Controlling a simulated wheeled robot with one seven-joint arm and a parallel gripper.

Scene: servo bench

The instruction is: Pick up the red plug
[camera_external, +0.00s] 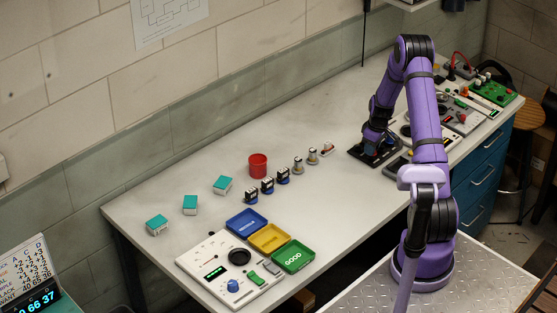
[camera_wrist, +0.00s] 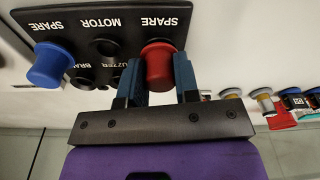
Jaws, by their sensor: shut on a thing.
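The red plug (camera_wrist: 158,62) is between the two blue fingers of my gripper (camera_wrist: 156,78) in the wrist view, and the gripper is shut on it. The plug is at the SPARE end of a black socket panel (camera_wrist: 109,32). I cannot tell whether it is still seated in its socket or lifted a little. A blue plug (camera_wrist: 50,66) stands at the panel's other SPARE label.
Open sockets labelled MOTOR (camera_wrist: 104,47) and others lie between the two plugs. Several small servos and motors stand in a row on the bench (camera_external: 310,110), near a red cup (camera_external: 258,165). Coloured trays (camera_external: 269,238) lie at the front left.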

